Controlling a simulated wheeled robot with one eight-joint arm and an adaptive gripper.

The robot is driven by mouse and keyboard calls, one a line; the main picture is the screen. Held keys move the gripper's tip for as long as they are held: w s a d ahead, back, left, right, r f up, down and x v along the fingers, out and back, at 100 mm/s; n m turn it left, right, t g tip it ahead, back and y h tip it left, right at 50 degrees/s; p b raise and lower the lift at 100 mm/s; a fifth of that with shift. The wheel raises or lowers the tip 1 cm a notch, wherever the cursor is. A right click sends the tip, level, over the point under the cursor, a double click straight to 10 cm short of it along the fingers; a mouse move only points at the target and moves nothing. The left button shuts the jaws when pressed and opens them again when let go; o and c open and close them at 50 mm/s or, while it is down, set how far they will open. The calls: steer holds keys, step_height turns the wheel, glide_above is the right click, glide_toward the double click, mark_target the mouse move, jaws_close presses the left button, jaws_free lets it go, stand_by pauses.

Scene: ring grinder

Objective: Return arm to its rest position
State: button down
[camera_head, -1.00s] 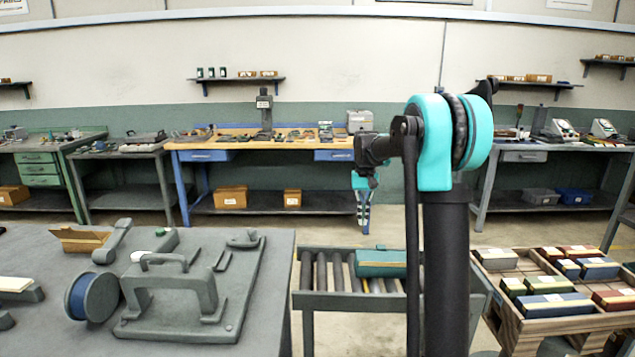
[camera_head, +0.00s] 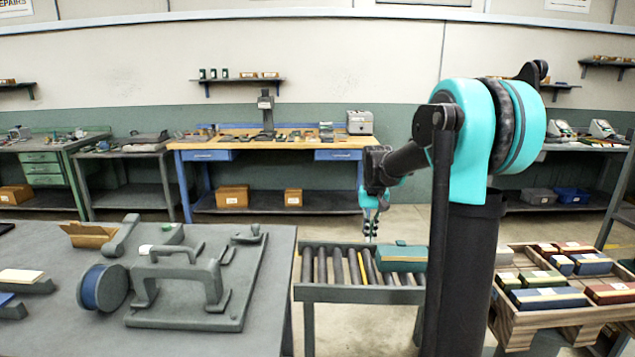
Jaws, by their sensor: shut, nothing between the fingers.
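My arm stands at the right of the head view, with a teal shoulder joint on a dark column. Its forearm reaches left and away from me. My gripper (camera_head: 370,229) hangs from the wrist, pointing down, above the back of the roller conveyor (camera_head: 350,294). It is shut and empty. It appears apart from the teal box (camera_head: 402,258) that lies on the rollers to its right.
A grey bench (camera_head: 275,262) at the left holds a grinder-like fixture (camera_head: 185,285) with a blue wheel (camera_head: 100,288). A wooden crate (camera_head: 556,325) of coloured boxes stands at the right. A wood-topped workbench (camera_head: 225,144) lines the back wall. Open floor lies between.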

steer(key=s+d+f+t, duration=0.1)
steer(key=s+f, duration=0.3)
steer(key=s, duration=0.5)
steer(key=s+f+t, duration=0.1)
steer(key=s+f, duration=0.4)
steer(key=s, duration=0.4)
steer(key=s+d+f+t, duration=0.1)
steer(key=s+f, duration=0.3)
steer(key=s, duration=0.5)
steer(key=shift+d+f+n+t, duration=0.2)
steer(key=shift+d+n+t, duration=0.15)
steer(key=shift+t, duration=0.15)
stand_by(1.4)
